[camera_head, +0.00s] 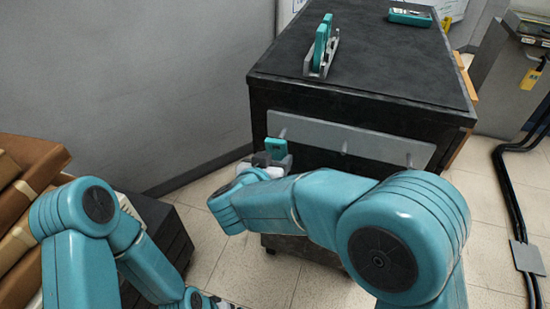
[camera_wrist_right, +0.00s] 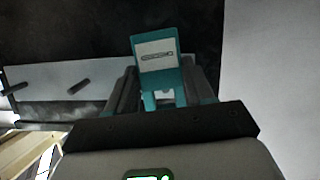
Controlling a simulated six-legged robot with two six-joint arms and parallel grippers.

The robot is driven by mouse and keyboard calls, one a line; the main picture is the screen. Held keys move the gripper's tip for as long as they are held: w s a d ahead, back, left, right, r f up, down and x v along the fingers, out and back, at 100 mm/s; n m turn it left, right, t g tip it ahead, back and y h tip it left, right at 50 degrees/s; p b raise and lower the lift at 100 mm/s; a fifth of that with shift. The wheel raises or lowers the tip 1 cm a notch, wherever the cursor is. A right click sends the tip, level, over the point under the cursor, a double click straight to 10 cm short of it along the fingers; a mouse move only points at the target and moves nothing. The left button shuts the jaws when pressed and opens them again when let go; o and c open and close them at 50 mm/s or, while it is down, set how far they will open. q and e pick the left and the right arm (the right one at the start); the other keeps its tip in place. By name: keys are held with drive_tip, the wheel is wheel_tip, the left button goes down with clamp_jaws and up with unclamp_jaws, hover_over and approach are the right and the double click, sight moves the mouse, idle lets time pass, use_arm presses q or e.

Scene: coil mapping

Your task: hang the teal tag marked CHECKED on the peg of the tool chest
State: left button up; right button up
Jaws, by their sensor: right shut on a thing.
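The tool chest (camera_head: 360,115) is black and stands ahead, with a grey plate (camera_head: 376,147) on its near side. Short pegs stick out of the plate; one peg (camera_head: 345,147) is near its middle, and two pegs show left of my gripper in the right wrist view (camera_wrist_right: 79,84). My right gripper (camera_head: 268,160) is shut on a teal tag (camera_head: 276,147), held upright beside the plate's left end, near the leftmost peg (camera_head: 283,131). The tag's pale label (camera_wrist_right: 156,54) bears a wrench-like mark; no word is readable. My left gripper (camera_head: 208,301) is cut off at the bottom edge.
A grey rack (camera_head: 332,62) with teal tags (camera_head: 321,42) stands on the chest top, and a teal device (camera_head: 410,16) lies at its far edge. Brown boxes (camera_head: 25,165) are at left. Black cables (camera_head: 509,190) run down the right. A grey wall closes the left.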

drive_tip(key=shift+w, duration=0.15)
idle(0.3)
drive_tip(key=shift+p, duration=0.9)
idle(0.5)
drive_tip(key=shift+d, duration=0.1)
drive_tip(key=shift+w+d+f+p, duration=0.1)
drive_tip(key=shift+w+d+p, duration=0.25)
drive_tip(key=shift+w, duration=0.45)
drive_tip(key=shift+w+d+r+p, duration=0.15)
drive_tip(key=shift+w+p, duration=0.25)
drive_tip(key=shift+w, duration=0.45)
drive_tip(key=shift+w+d+f+p, duration=0.15)
drive_tip(key=shift+w+d+p, duration=0.2)
drive_tip(key=shift+w, duration=0.45)
drive_tip(key=shift+f, duration=0.25)
drive_tip(key=o, duration=1.4)
